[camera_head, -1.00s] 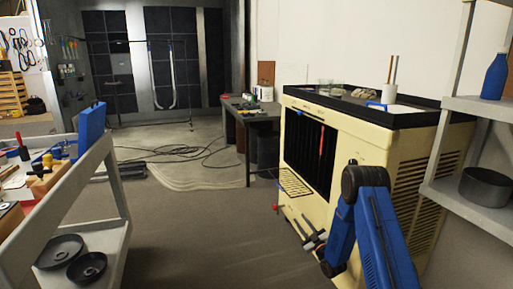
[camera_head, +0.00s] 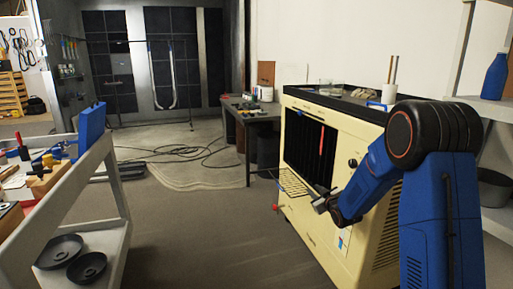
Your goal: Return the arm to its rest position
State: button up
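My blue arm (camera_head: 427,200) is at the right of the head view, its black elbow joint high and close to the camera. My forearm slopes down to the left, in front of the cream cabinet (camera_head: 308,222). My gripper (camera_head: 322,205) is a small grey shape at the forearm's end, by the cabinet's front. The fingers are too small to tell whether they are open or shut, and no held thing can be made out. I cannot tell whether it touches the cabinet.
The cabinet has a dark opening with a red piece (camera_head: 321,141) in it. Shelves with a blue bottle (camera_head: 494,77) stand at the right. A grey cart (camera_head: 88,180) with pans stands at the left. The floor between cart and cabinet is clear; cables (camera_head: 180,152) lie further back.

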jog(key=s+d+r+m+g+h, duration=0.2)
jog(key=s+r, duration=0.4)
jog(key=s, duration=0.6)
jog(key=s+d+r+m+g+h, duration=0.25)
jog(key=s+r, duration=0.25)
jog(key=s, duration=0.7)
jog(key=s+m+g, duration=0.1)
jog(key=s+g, duration=0.1)
jog(key=s, duration=1)
jog(key=s+a+f+g+y, duration=0.1)
jog(key=s+g, duration=0.1)
jog(key=s, duration=0.9)
jog(key=s+m+g, duration=0.1)
jog(key=s+g, duration=0.1)
jog(key=s, duration=1)
jog(key=shift+s+a+f+m, duration=0.3)
jog(key=shift+a+m, duration=0.05)
jog(key=shift+a, duration=0.05)
